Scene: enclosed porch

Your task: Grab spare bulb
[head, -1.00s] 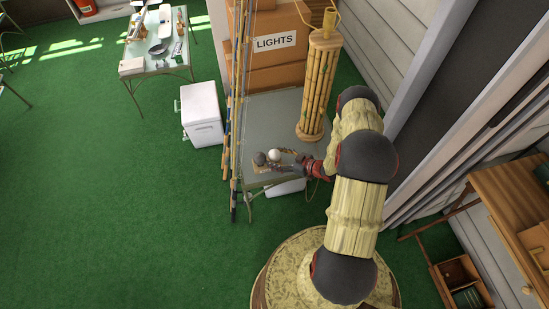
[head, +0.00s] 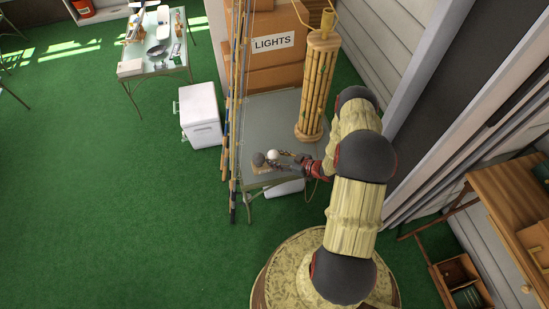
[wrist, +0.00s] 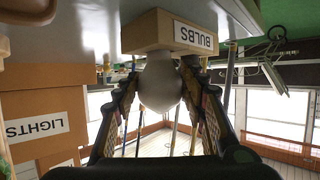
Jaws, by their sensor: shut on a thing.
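The spare bulb (wrist: 160,86) is a round white globe between the two fingers of my gripper (wrist: 161,96) in the wrist view. The fingers are shut on it from both sides. The bulb meets a small tan box labelled BULBS (wrist: 150,37), which looks upside down in this view. I cannot tell whether its base is still inside the box. In the head view the white bulb (head: 273,155) shows near the front of the grey table (head: 262,112), with my gripper (head: 275,161) around it.
Stacked LIGHTS boxes (head: 272,58) stand at the table's back. A bamboo lantern (head: 312,90) stands behind my gripper, and upright fishing rods (head: 232,150) line the table's left side. A white cooler (head: 201,115) is further left. Open green floor (head: 130,220) lies to the left.

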